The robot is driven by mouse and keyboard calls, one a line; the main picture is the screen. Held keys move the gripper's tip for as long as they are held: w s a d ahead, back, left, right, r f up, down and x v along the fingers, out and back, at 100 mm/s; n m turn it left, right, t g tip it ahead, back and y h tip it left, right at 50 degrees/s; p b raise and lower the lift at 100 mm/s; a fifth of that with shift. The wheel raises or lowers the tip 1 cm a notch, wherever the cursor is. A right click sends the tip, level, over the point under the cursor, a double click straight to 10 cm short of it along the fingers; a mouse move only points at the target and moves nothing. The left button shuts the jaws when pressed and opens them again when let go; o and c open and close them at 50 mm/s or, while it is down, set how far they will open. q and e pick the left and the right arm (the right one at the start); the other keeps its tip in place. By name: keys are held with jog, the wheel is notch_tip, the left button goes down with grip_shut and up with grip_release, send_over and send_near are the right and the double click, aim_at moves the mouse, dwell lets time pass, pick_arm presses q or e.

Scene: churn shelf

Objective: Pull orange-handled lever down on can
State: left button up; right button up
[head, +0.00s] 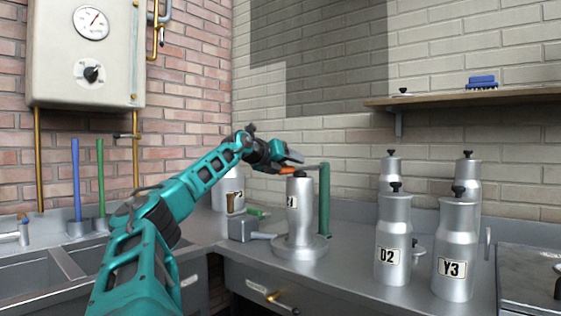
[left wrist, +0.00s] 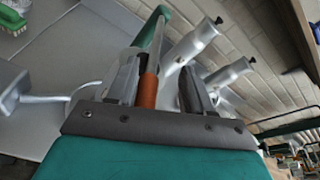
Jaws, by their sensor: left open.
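The silver can (head: 300,215) stands upright on a round base on the counter, under a lever with a green post (head: 324,200) on its right. The lever's orange handle (head: 286,171) points left, above and beside the can's top. My left gripper (head: 291,162) is at the handle, with its arm coming in from the left. In the left wrist view the orange handle (left wrist: 148,91) lies between the open fingers (left wrist: 160,78), closer to the left finger; I cannot tell if they touch. The can is partly hidden there. My right gripper is not in view.
Several silver cans, including D2 (head: 393,240) and Y3 (head: 456,250), stand on the counter at right. A grey box (head: 242,229) and another labelled can (head: 229,187) are left of the lever stand. A shelf (head: 470,97) hangs at upper right; a sink is at left.

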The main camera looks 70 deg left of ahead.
pick_arm(q)
jog(key=shift+b+v, duration=0.45)
jog(key=shift+v, duration=0.35)
jog(key=shift+s+d+r, duration=0.1)
jog(key=shift+s, duration=0.25)
jog(key=v, duration=1)
jog(key=shift+s+b, duration=0.25)
jog(key=shift+b, duration=0.15)
jog(key=shift+d, duration=0.1)
